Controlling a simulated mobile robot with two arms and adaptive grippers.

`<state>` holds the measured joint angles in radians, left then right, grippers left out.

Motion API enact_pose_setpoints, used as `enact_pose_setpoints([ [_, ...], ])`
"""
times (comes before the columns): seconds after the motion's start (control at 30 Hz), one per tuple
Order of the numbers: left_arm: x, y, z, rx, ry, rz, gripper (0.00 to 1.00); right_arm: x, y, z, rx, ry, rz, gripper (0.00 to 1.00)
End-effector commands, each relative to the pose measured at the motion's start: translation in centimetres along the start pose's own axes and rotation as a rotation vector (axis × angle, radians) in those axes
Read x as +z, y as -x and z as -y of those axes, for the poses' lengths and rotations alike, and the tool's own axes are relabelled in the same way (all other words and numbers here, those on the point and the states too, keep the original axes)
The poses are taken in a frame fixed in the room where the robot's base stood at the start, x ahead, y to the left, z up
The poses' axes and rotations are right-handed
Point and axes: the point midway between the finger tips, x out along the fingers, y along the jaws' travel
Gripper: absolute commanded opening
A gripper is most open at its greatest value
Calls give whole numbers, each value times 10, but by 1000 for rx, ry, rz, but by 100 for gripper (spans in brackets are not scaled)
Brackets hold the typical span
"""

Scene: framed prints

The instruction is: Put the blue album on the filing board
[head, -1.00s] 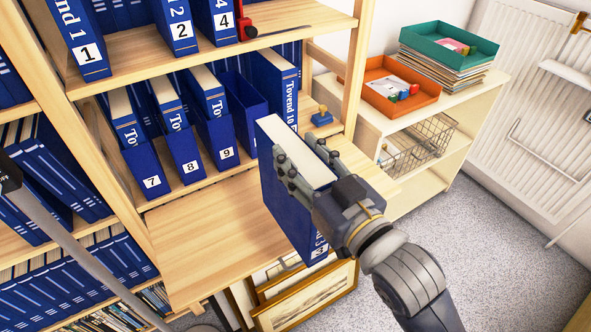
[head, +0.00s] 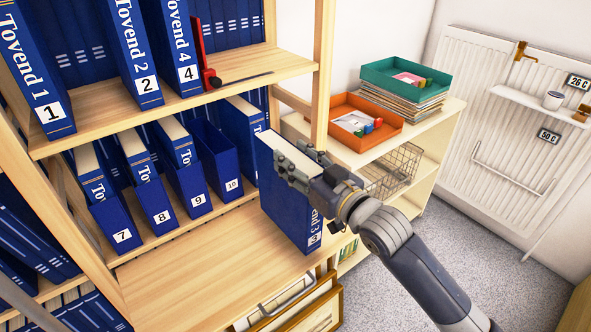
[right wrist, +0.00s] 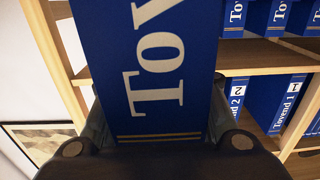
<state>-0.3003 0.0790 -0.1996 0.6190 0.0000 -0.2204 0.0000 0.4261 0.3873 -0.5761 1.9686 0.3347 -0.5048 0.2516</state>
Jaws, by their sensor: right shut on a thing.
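The blue album (head: 290,208), with white lettering and a 3 on its lower spine, is upright and slightly tilted in the head view. My right gripper (head: 296,168) is shut on its upper part; the album (right wrist: 155,65) also fills the middle of the right wrist view between the fingers. The filing board (head: 190,275) is the bare pale wooden board at the front of the shelf. The album is over its right end; I cannot tell whether its bottom edge touches the board. My left gripper is not in view.
Slipcased volumes (head: 170,190) stand behind the board, with an empty blue slipcase (head: 215,150) among them. A shelf post (head: 322,75) rises behind the album. An orange tray (head: 365,120) and a teal tray (head: 405,77) sit right. Framed prints (head: 300,308) lean below.

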Motion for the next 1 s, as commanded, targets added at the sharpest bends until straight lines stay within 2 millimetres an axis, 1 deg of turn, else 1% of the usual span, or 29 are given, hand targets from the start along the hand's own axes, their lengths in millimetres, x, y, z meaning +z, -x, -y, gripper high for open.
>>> enact_pose_setpoints([
  [0.1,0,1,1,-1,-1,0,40,16,0,1,-1,0,-1,0],
  [0.2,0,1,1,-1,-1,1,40,22,1,1,-1,2,-4,0],
  [0.47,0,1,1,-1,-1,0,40,24,1,1,-1,2,-6,0],
  [0.6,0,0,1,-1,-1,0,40,27,1,1,-1,2,-4,0],
  [0.63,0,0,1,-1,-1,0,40,31,1,1,0,1,4,46],
  [0.7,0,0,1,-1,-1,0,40,31,1,1,0,1,5,60],
  [1.0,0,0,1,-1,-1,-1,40,30,1,1,0,1,4,60],
])
